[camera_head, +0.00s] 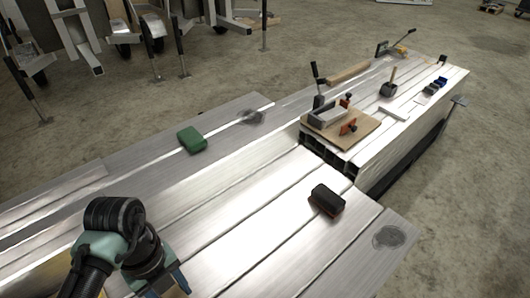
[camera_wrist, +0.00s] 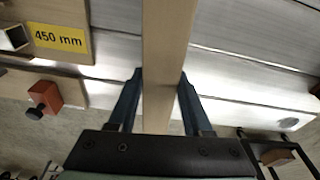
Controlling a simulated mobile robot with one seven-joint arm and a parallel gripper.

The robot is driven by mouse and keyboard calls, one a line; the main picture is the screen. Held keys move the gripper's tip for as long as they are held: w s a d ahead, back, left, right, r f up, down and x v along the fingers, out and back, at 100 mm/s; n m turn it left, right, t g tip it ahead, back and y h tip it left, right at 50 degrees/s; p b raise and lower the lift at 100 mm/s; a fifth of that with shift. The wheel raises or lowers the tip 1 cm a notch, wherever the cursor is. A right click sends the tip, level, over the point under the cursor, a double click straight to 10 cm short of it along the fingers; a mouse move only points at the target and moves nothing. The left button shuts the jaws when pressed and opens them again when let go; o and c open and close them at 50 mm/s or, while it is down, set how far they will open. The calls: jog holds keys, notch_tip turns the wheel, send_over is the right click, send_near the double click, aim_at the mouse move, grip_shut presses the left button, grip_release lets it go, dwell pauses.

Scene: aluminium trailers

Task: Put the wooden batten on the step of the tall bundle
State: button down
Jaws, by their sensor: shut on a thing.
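My gripper (camera_wrist: 160,85) has its two blue fingers shut on a pale wooden batten (camera_wrist: 168,35), one finger on each long side. The batten runs up and out of the wrist view and passes down behind the gripper body. In the head view my gripper (camera_head: 168,287) is at the lower left, partly cut off, and I cannot make out the held batten there. The tall bundle (camera_head: 400,135) of aluminium profiles stands at the right, with open tube ends facing the lower profiles. Which ledge is its step is not clear to me.
A wooden board (camera_head: 338,137) with clamps lies on the tall bundle. A black-and-red block (camera_head: 327,199) and a green block (camera_head: 192,140) lie on lower profiles. A brown wooden piece (camera_head: 348,73) lies farther back. A yellow "450 mm" label (camera_wrist: 59,39) is beside the batten.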

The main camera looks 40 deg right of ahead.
jog(key=shift+s+a+f+m, duration=0.1)
jog(key=shift+s+a+m, duration=0.05)
jog(key=shift+a+m, duration=0.4)
notch_tip(320, 180, down, 10)
jog(key=shift+d+b, duration=0.1)
jog(key=shift+b, duration=1)
jog(key=shift+f, duration=0.1)
jog(key=shift+c, duration=1.6)
grip_release()
